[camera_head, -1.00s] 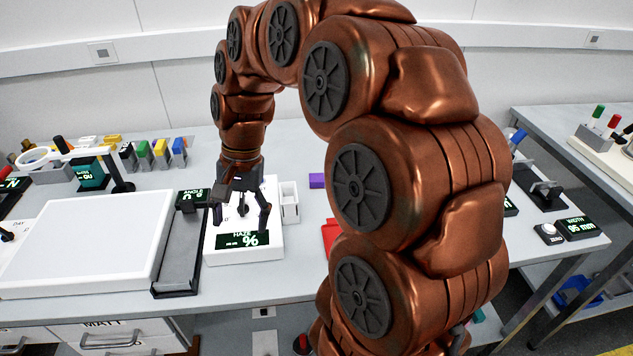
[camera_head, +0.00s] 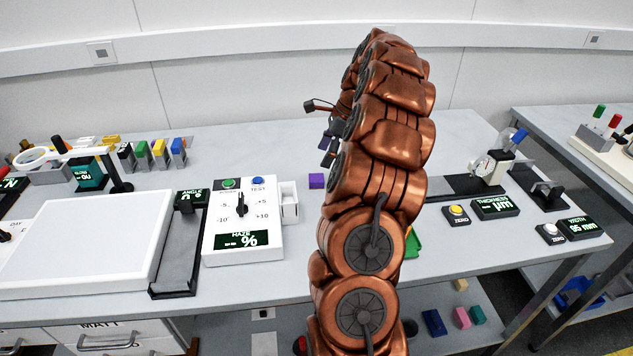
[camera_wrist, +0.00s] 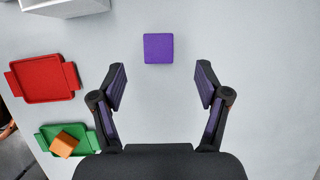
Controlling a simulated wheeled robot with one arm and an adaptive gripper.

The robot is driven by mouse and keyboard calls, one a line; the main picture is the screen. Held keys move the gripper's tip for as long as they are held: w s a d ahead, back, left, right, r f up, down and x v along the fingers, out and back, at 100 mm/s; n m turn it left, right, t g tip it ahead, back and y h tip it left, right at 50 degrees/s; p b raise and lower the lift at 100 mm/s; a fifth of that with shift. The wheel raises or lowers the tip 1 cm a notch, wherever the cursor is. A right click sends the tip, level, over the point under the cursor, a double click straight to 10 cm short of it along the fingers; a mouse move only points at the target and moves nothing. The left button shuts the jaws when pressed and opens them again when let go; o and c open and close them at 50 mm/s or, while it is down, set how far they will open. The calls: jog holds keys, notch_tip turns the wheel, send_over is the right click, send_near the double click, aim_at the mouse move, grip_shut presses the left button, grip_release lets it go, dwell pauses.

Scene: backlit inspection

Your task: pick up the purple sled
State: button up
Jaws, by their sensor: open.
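The purple sled (camera_head: 316,180) shows as a small square purple block on the bench, just left of my arm in the head view. In the wrist view the purple sled (camera_wrist: 158,48) lies ahead of the fingertips, roughly centred between them, with bare bench around it. My gripper (camera_wrist: 161,76) is open and empty, its two fingers spread wider than the block. In the head view my gripper (camera_head: 329,147) is partly hidden by my arm and appears beyond and above the block. Nothing touches the block.
In the wrist view a red tray (camera_wrist: 47,78) and a green tray (camera_wrist: 49,131) with an orange block (camera_wrist: 64,144) lie at left. The haze meter (camera_head: 225,220) and a white open box (camera_head: 290,205) stand left of the block. The bench beyond is clear.

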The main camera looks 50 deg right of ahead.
aim_at(316, 177)
jog(key=shift+s+p+x, duration=0.2)
jog(key=shift+p+x, duration=0.4)
jog(key=shift+x, duration=1.35)
jog(key=shift+s+p+x, duration=0.15)
jog(key=shift+p+x, duration=0.4)
jog(key=shift+x, duration=1.45)
jog(key=shift+d+f, duration=0.1)
jog(key=shift+d, duration=0.15)
jog(key=c, duration=1.2)
jog(key=shift+c, duration=0.2)
